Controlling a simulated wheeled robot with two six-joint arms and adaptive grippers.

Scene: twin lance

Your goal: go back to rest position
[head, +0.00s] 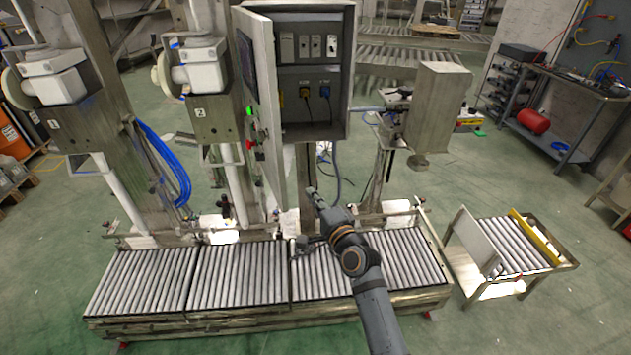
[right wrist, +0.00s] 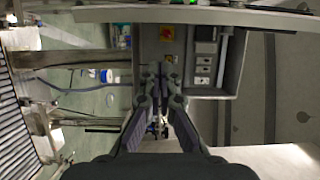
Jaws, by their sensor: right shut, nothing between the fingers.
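My right gripper (head: 313,194) shows in the head view in front of the open control cabinet (head: 339,104), below its lower edge and above the roller conveyor (head: 235,275). In the right wrist view its dark fingers (right wrist: 163,78) come together at the tips, shut with nothing between them. They point toward the area by the cabinet (right wrist: 232,62), which appears turned sideways there. My left arm and left gripper are not in view.
The cabinet door (head: 262,100) stands open, left of my right gripper. A box on a post (head: 437,105) stands to the right. A roller cart (head: 510,245) is right of the conveyor. A workbench (head: 560,110) stands far right. Green floor (head: 480,165) is open between.

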